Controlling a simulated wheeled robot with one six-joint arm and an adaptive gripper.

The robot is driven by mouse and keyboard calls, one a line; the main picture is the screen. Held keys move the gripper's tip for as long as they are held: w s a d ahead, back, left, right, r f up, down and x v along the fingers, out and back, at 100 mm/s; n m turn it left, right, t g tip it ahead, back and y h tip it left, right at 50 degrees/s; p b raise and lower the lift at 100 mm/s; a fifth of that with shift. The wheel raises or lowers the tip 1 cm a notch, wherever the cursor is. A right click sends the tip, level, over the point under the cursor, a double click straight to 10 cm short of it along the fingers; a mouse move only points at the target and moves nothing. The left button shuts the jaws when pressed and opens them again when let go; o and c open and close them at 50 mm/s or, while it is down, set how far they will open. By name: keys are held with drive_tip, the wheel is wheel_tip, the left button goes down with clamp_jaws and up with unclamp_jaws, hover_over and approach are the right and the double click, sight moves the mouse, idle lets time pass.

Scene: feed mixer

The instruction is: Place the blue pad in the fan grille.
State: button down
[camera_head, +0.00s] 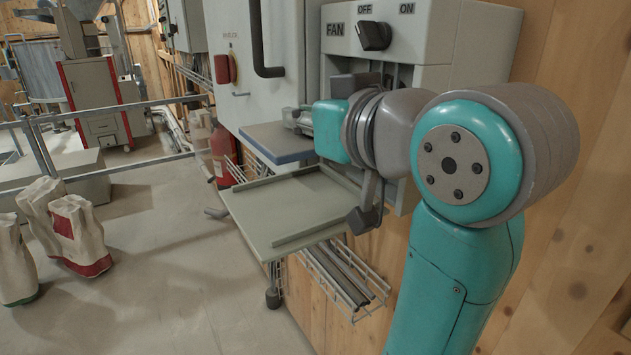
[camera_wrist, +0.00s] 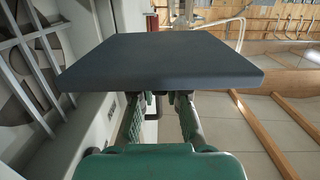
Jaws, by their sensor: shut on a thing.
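The blue pad (camera_head: 278,143) is a flat, dark blue-grey slab, held roughly level above a flat grey panel. My gripper (camera_head: 300,118) is shut on the pad's near edge, and the pad reaches out to the left in the head view. In the wrist view the pad (camera_wrist: 160,62) fills the upper middle, with my gripper's fingers (camera_wrist: 160,103) at its near edge. A slatted frame with dark shapes behind it, which looks like the fan grille (camera_wrist: 32,62), is at the left of the wrist view, beside the pad. In the head view my arm hides most of that area.
The grey panel (camera_head: 262,207), with raised strips, juts out just below the pad. A fan switch box (camera_head: 425,35) is above my gripper, and a grey cabinet (camera_head: 235,85) stands behind. A wire rack (camera_head: 345,285) hangs below. Sacks (camera_head: 75,232) stand on the open floor at left.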

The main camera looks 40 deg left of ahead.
sight(307, 204)
drive_tip(key=shift+f, duration=4.25)
drive_tip(key=shift+f, duration=0.15)
drive_tip(key=c, duration=1.2)
unclamp_jaws()
drive_tip(key=shift+d+r, duration=0.1)
drive_tip(key=shift+r, duration=0.1)
drive_tip(key=v, duration=1.1)
drive_tip(key=shift+s+d, duration=0.3)
